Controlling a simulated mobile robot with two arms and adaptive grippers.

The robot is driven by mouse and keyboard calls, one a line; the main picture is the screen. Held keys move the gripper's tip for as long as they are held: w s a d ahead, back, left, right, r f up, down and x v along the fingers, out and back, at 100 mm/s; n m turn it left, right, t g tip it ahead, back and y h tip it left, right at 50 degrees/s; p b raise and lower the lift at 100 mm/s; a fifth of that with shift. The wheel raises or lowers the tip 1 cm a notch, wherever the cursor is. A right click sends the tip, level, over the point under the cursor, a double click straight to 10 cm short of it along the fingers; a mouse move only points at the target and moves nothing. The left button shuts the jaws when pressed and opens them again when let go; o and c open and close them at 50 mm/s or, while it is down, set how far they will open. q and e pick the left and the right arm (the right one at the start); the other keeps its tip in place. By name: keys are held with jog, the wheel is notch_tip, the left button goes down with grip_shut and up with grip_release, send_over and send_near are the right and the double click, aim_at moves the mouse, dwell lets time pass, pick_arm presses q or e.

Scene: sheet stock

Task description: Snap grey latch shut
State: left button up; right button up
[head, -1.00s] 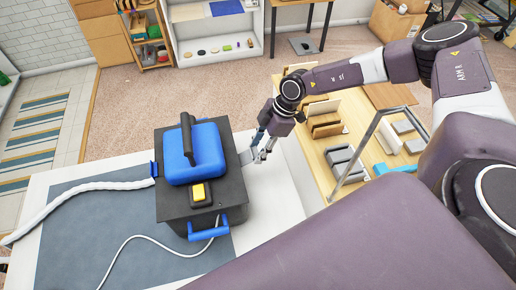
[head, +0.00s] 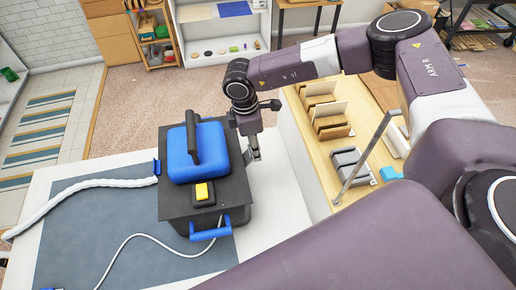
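A black box (head: 175,209) with a blue upper part (head: 212,160) and a dark carry handle stands on the table. A yellow button (head: 201,192) is on its top, and a blue latch (head: 210,234) is on its front side. My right gripper (head: 252,150) is at the box's right side, pointing down against or just beside the edge where the grey latch was visible. The gripper largely hides the grey latch, so its position is unclear. The fingers are too small and overlapped to show their opening. My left gripper is out of view.
A white hose (head: 85,190) joins the box's left side, and a thin white cable (head: 130,240) runs in front over the grey mat (head: 75,235). A wooden table (head: 330,145) with sorters and a metal frame stands at right.

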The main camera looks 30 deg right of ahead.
jog(key=shift+w+a+r+h+b, duration=0.15)
jog(key=shift+a+h+b, duration=0.25)
jog(key=shift+h, duration=0.2)
jog(key=o, duration=1.2)
jog(key=shift+c, duration=0.2)
jog(key=v, duration=1.2)
jog(key=shift+w, duration=0.25)
jog(key=shift+a, duration=0.1)
